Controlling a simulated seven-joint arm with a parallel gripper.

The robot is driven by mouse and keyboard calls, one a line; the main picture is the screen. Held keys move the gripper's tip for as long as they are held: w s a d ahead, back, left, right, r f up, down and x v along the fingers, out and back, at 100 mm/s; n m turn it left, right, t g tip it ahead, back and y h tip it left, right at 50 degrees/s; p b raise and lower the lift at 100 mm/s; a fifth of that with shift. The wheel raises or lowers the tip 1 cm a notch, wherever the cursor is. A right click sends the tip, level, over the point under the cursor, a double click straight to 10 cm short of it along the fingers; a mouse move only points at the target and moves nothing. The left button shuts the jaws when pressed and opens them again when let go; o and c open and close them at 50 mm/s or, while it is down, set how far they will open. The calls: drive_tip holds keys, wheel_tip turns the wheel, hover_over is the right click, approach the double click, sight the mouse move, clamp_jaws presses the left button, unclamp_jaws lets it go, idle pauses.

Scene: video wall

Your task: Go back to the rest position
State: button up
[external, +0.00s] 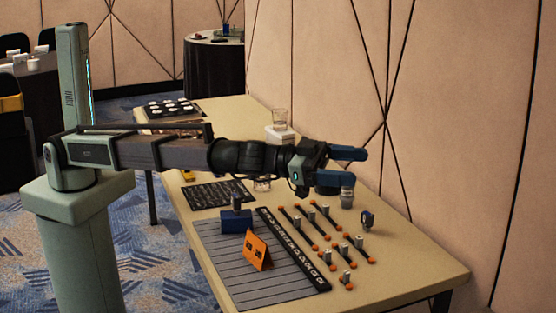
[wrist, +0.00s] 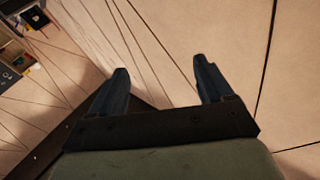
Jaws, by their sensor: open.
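My gripper (external: 346,168) is at the end of my arm, stretched out level above the table in the external view. Its two blue fingers are apart with nothing between them. In the wrist view my gripper (wrist: 164,88) also shows open and empty, with the panelled wall (wrist: 240,40) beyond the fingers. The arm covers part of the table behind it.
The long table (external: 410,270) holds a grey slatted mat (external: 220,262), an orange folded card (external: 257,250), a blue block (external: 237,222) and several dark bars with orange ends. The wall runs along the table's right side.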

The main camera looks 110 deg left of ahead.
drive_tip(key=s+d+f+m+h, duration=0.1)
drive_tip(key=s+d+h, duration=0.15)
drive_tip(key=d, duration=0.45)
drive_tip(key=s+d+f+m+g+h, duration=0.1)
drive_tip(key=s+d+f+m+h, duration=0.1)
drive_tip(key=s+d, duration=0.3)
drive_tip(key=s+d+f+m+h, duration=0.1)
drive_tip(key=s+d+h, duration=0.1)
drive_tip(key=d, duration=0.6)
drive_tip(key=s+a+f+n+g+y, duration=0.1)
drive_tip(key=s+a+f+g+y, duration=0.35)
drive_tip(key=f, duration=1.05)
drive_tip(key=s+a+f+g+h, duration=0.1)
drive_tip(key=s+f+h, duration=0.1)
drive_tip(key=s+f, duration=0.95)
drive_tip(key=s+a+f+n+g+y, duration=0.1)
drive_tip(key=s+a+f+g+y, duration=0.15)
drive_tip(key=f, duration=1.55)
drive_tip(key=s+a+f+n+g+y, duration=0.25)
drive_tip(key=s+a+f+g, duration=0.65)
drive_tip(key=s+a+f, duration=1.35)
drive_tip(key=s+a+f+n+g, duration=0.1)
drive_tip(key=s+a, duration=0.4)
drive_tip(key=s, duration=0.8)
drive_tip(key=s+a+f+n+g, duration=0.1)
drive_tip(key=s+a+f+g, duration=0.2)
drive_tip(key=s, duration=1.1)
drive_tip(key=a+g, duration=0.3)
drive_tip(key=shift+s+f, duration=0.15)
drive_tip(key=shift+s, duration=0.1)
